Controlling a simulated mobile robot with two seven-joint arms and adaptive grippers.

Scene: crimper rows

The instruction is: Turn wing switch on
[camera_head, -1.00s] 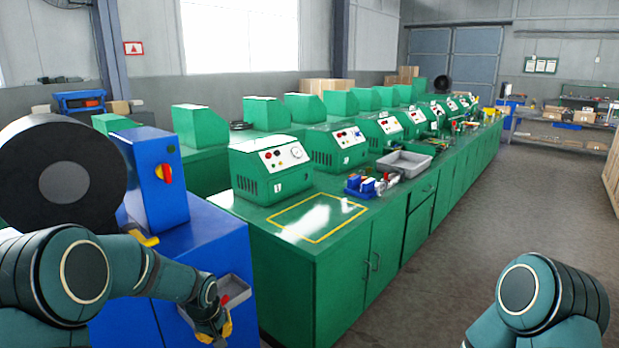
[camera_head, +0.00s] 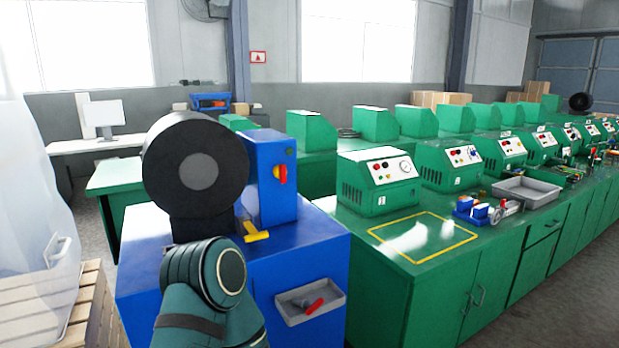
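The wing switch (camera_head: 281,173) is a red knob on a yellow plate. It sits on the front face of the upright blue box (camera_head: 268,190), on top of the blue cabinet. Nothing covers it and nothing touches it. I cannot tell from its look whether it is on or off. My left arm shows at the bottom, in front of the blue cabinet and left of the switch. Its gripper is not visible. My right arm and gripper are out of view.
A large black roll (camera_head: 200,175) stands left of the switch box. A yellow lever (camera_head: 255,233) juts out below it. A grey tray (camera_head: 312,300) with a red-handled tool hangs on the cabinet front. A green bench (camera_head: 365,262) stands close on the right.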

